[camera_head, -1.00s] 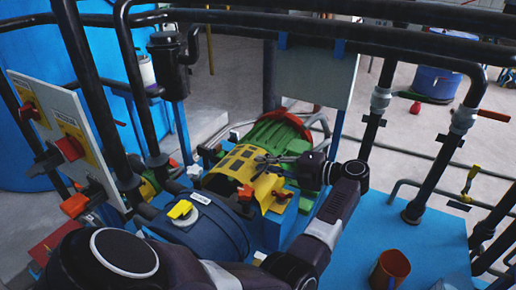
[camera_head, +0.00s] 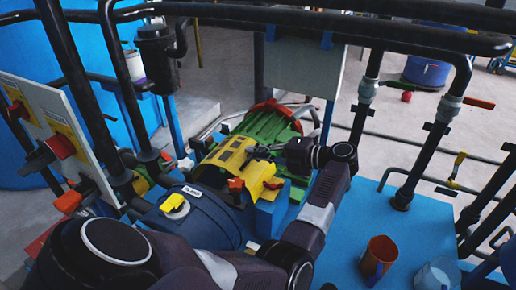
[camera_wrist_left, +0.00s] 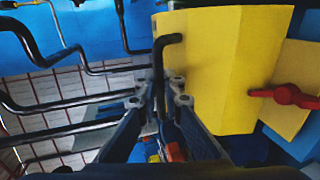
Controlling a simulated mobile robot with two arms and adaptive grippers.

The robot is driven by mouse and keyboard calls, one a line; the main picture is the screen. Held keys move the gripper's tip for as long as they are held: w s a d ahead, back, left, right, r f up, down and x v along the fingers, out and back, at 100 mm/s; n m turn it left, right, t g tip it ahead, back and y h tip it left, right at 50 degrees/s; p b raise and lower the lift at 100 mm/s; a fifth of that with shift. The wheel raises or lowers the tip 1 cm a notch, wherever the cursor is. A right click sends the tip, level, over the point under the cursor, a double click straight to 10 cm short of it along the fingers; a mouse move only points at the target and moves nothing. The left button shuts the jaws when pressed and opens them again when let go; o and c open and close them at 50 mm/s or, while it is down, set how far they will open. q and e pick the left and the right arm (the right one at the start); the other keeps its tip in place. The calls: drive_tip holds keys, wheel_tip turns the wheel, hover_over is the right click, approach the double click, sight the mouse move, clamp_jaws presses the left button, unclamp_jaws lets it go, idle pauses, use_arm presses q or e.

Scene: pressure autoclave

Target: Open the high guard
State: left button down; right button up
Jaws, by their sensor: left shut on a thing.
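The yellow guard (camera_head: 233,153) covers the coupling between the blue pump (camera_head: 208,222) and the green motor (camera_head: 268,128). A second yellow cover piece (camera_head: 262,178) sits beside it, with orange-red latches (camera_head: 236,184) nearby. My left gripper (camera_head: 262,153) is at the guard's right side. In the left wrist view, its fingers (camera_wrist_left: 160,88) are shut on a black bent handle (camera_wrist_left: 160,65) in front of a yellow panel (camera_wrist_left: 222,60). A red latch (camera_wrist_left: 288,95) shows at the right there. Whether the guard is lifted cannot be told. My right gripper is not in view.
Black pipes (camera_head: 330,32) cross above and stand at left and right. A switch panel (camera_head: 60,130) with red knobs is at the left. An orange mug (camera_head: 378,258) and a translucent container (camera_head: 437,273) stand on the blue platform (camera_head: 345,230).

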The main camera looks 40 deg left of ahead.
use_arm(q)
drive_tip(key=a+r+p, duration=0.1)
drive_tip(key=s+a+r+h+p, duration=0.1)
drive_tip(key=r+p, duration=0.1)
drive_tip(key=a+r+h+p, duration=0.1)
drive_tip(key=r+p, duration=0.1)
drive_tip(key=shift+s+a+r+t, duration=0.15)
drive_tip(key=shift+a+r+t, duration=0.05)
drive_tip(key=shift+a+t, duration=0.2)
drive_tip(key=a+r+h+p, duration=0.1)
drive_tip(key=s+a+h+p, duration=0.1)
drive_tip(key=a+p, duration=0.1)
drive_tip(key=a+r+h+p, duration=0.1)
drive_tip(key=a, duration=0.1)
drive_tip(key=shift+s+r+t+p, duration=0.35)
drive_tip(key=shift+t+p, duration=0.05)
drive_tip(key=shift+s+a+h+p, duration=0.2)
drive_tip(key=shift+a+h+p, duration=0.15)
drive_tip(key=shift+a+h, duration=0.25)
drive_tip(key=shift+a, duration=0.1)
drive_tip(key=c, duration=2.4)
unclamp_jaws()
drive_tip(key=shift+o, duration=0.3)
drive_tip(key=shift+a, duration=0.1)
drive_tip(key=v, duration=1.2)
drive_tip(key=shift+s, duration=0.2)
